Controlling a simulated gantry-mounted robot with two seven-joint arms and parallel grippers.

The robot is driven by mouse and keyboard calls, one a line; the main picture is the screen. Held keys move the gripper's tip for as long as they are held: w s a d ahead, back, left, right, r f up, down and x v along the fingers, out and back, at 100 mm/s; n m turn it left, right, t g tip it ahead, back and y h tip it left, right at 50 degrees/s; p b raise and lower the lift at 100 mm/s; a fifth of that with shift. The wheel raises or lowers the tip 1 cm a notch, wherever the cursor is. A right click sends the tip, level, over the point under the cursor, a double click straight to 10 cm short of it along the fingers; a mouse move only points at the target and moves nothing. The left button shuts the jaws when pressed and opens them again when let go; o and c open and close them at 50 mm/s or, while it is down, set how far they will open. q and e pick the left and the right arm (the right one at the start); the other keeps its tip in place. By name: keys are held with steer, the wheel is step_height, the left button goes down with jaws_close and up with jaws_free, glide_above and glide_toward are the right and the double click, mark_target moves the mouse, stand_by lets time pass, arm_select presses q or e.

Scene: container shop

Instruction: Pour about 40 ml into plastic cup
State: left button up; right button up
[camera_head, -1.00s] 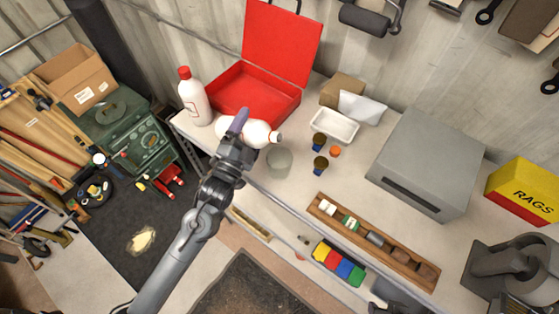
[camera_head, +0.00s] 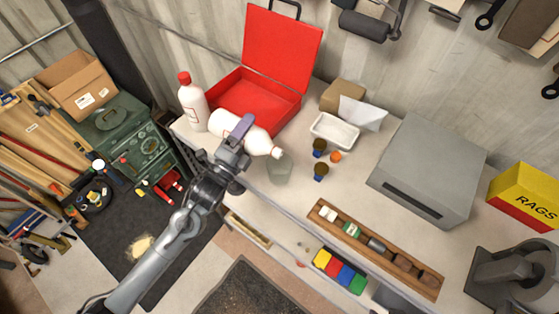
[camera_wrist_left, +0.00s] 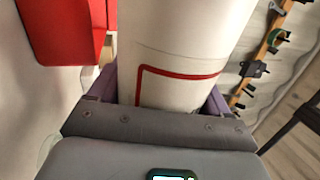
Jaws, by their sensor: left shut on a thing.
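A white bottle (camera_head: 228,125) with no cap visible lies tipped in my left gripper (camera_head: 238,138), its neck (camera_head: 272,151) pointing right and slightly down. Its mouth appears at the rim of the clear plastic cup (camera_head: 281,172), which stands upright on the bench. I cannot see a stream of liquid or the level in the cup. In the left wrist view the purple fingers close around the white bottle (camera_wrist_left: 185,45), which bears a red line. My right gripper is not in view.
A white bottle with a red cap (camera_head: 192,102) stands left of an open red toolbox (camera_head: 262,88). Right of the cup are a white tray (camera_head: 335,130), small dark-topped items (camera_head: 320,168) and a wooden rack (camera_head: 375,249). A grey box (camera_head: 428,165) stands farther right.

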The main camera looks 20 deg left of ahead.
arm_select(q)
steer(key=shift+d+r+m+p, duration=0.1)
steer(key=shift+r+m+p, duration=0.4)
steer(key=shift+m, duration=0.3)
steer(key=shift+d+m+h, duration=0.1)
steer(key=shift+m+h, duration=0.2)
steer(key=shift+h, duration=0.1)
steer(key=shift+a, duration=0.9)
steer(key=shift+w+a, duration=0.1)
steer(key=shift+a, duration=0.15)
steer(key=shift+a+m, duration=0.15)
steer(key=shift+m, duration=0.25)
stand_by(0.8)
